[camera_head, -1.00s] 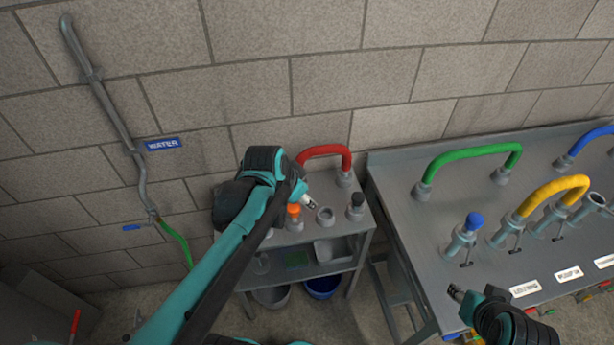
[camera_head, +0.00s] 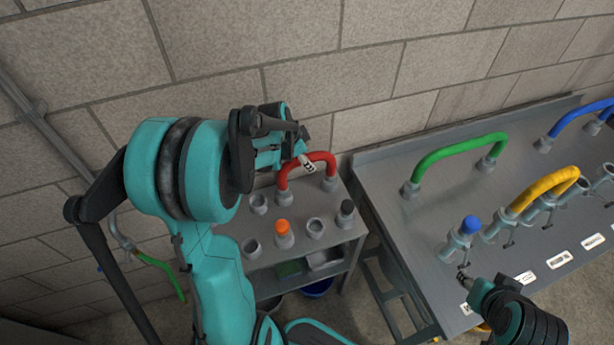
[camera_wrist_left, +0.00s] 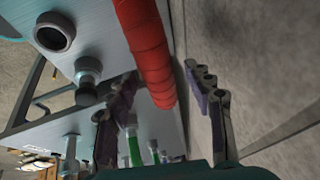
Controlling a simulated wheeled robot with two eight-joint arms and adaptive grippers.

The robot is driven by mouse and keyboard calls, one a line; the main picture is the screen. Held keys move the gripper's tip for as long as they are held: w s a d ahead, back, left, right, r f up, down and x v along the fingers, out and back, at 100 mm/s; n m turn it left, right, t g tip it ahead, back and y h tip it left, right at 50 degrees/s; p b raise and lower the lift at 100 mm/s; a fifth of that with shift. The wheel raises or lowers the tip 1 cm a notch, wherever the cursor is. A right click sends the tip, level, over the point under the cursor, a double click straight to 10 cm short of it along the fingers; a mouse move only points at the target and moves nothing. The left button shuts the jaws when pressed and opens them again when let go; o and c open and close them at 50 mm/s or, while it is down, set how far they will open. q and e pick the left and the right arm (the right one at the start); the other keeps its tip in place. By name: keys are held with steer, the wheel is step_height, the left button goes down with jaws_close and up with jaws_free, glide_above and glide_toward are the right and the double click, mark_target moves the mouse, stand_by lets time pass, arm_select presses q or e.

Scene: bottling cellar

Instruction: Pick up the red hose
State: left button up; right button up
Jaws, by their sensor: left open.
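The red hose (camera_head: 320,156) is an arch standing on the small grey cart, its ends in two grey sockets. My left gripper (camera_head: 305,163) is at the hose's upper left part and covers a little of it. In the left wrist view the ribbed red hose (camera_wrist_left: 146,50) runs down between the two spread fingers of my left gripper (camera_wrist_left: 163,108), which is open. I cannot tell whether a finger touches the hose. My right gripper (camera_head: 468,278) is low at the right, by the bench's front, far from the red hose; its jaws are too small to read.
The cart (camera_head: 302,238) also holds an orange-capped fitting (camera_head: 283,230), a black-capped one (camera_head: 346,210) and open sockets. The bench (camera_head: 410,225) at the right carries green (camera_head: 455,148), yellow (camera_head: 545,190) and blue hoses. The block wall (camera_head: 370,60) is close behind the cart.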

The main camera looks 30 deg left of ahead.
arm_select(q)
steer(key=shift+x, duration=0.8)
steer(key=shift+r, duration=0.15)
steer(key=shift+c, duration=0.9)
jaws_close()
steer(key=shift+r, duration=0.5)
steer(key=r, duration=0.1)
steer(key=r+p, duration=0.2)
steer(key=r, duration=0.1)
steer(key=shift+w+d, duration=0.2)
steer(key=shift+d, duration=0.1)
steer(key=w+d+r+p, duration=0.3)
steer(key=w+d+r, duration=0.3)
steer(key=d, duration=0.3)
steer(key=shift+w, duration=0.1)
